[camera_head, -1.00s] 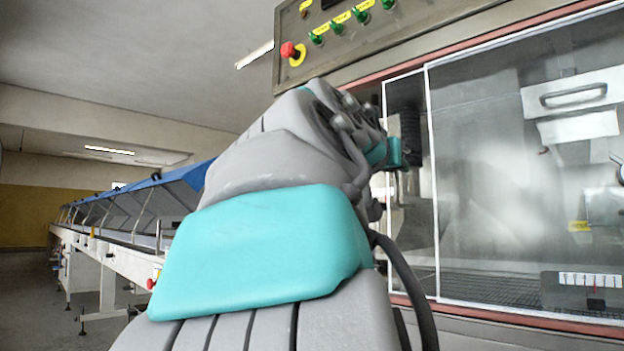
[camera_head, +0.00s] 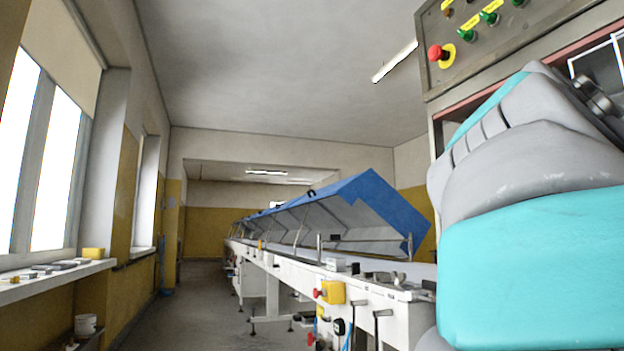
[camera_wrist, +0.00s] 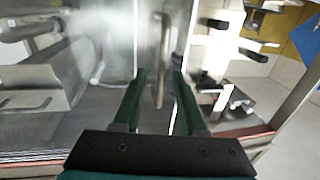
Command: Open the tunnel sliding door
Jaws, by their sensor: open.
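The clear tunnel door shows in the head view only as a white-edged corner (camera_head: 598,56) at the upper right; my arm hides the rest there. In the wrist view, clear panelling (camera_wrist: 108,70) fills the left and middle, with a pale upright edge near the centre. A slim upright metal bar (camera_wrist: 161,62), which looks like a handle, stands between and beyond the fingers. My gripper (camera_wrist: 159,74) is open, with its two green fingers apart on either side of the bar in the picture. I cannot tell whether they touch it or how deep it lies.
A control panel (camera_head: 500,50) with a red button hangs above my arm. A long white conveyor line (camera_head: 380,300) with raised blue covers (camera_head: 375,195) runs away at centre. A window ledge (camera_head: 50,283) lies left. The grey floor aisle (camera_head: 195,310) between them is clear.

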